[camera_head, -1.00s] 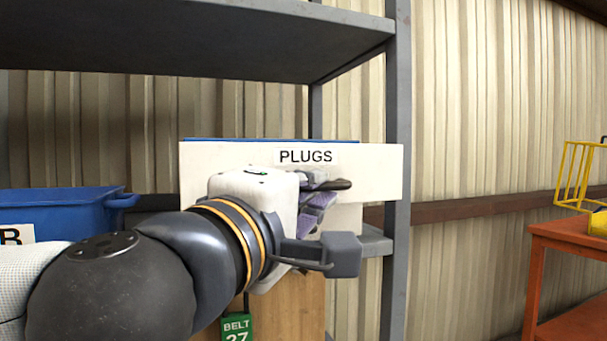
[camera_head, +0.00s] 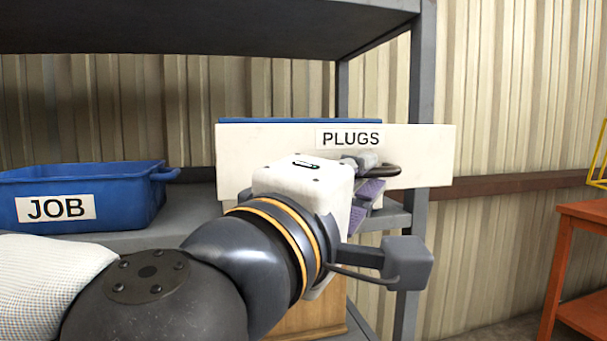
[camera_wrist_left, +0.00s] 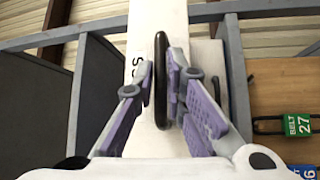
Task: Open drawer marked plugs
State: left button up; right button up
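The drawer marked PLUGS has a wide white front (camera_head: 240,160) with a black-lettered label, on the grey shelf unit. A dark bar handle (camera_head: 385,169) sticks out below the label and also shows upright in the left wrist view (camera_wrist_left: 161,70). My left gripper (camera_head: 368,180) is at this handle, its purple-padded fingers on either side of it, seemingly closed on it. In the left wrist view the gripper (camera_wrist_left: 161,92) covers part of the white front. The white front stands forward of the blue-topped body (camera_head: 300,121) behind it. My right gripper is out of view.
A blue bin (camera_head: 110,190) marked JOB stands on the shelf to the left. A grey shelf post (camera_head: 424,80) rises behind the drawer front's right end. An orange table (camera_head: 590,215) stands at the right. A green BELT 27 tag (camera_wrist_left: 300,126) shows below the drawer.

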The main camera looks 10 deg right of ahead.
pick_arm(q)
jog(key=shift+o, duration=1.1)
jog(key=v, duration=0.8)
jog(key=s+a+f+m+g+y+p, duration=0.1)
jog(key=s+f+g+y, duration=0.15)
jog(key=f, duration=0.85)
jog(key=s+f+m+g+y+p, duration=0.1)
jog(key=f+g, duration=0.2)
jog(key=f, duration=0.7)
jog(key=s+a+f+m+g+y+p, duration=0.1)
jog(key=s+f+g+y+p, duration=0.15)
jog(key=f, duration=0.85)
jog(key=s+a+f+m+g+y+p, duration=0.1)
jog(key=s+a+f+m+g+y, duration=0.3)
jog(key=s+a+f, duration=1)
jog(key=s+a+f+g+y+p, duration=0.1)
jog(key=s+a+f+g+y, duration=0.1)
jog(key=s+a, duration=0.9)
jog(key=a+g+y, duration=0.1)
jog(key=a+g, duration=0.1)
jog(key=a, duration=0.1)
jog(key=shift+a+f+y, duration=0.3)
jog(key=shift+f, duration=0.1)
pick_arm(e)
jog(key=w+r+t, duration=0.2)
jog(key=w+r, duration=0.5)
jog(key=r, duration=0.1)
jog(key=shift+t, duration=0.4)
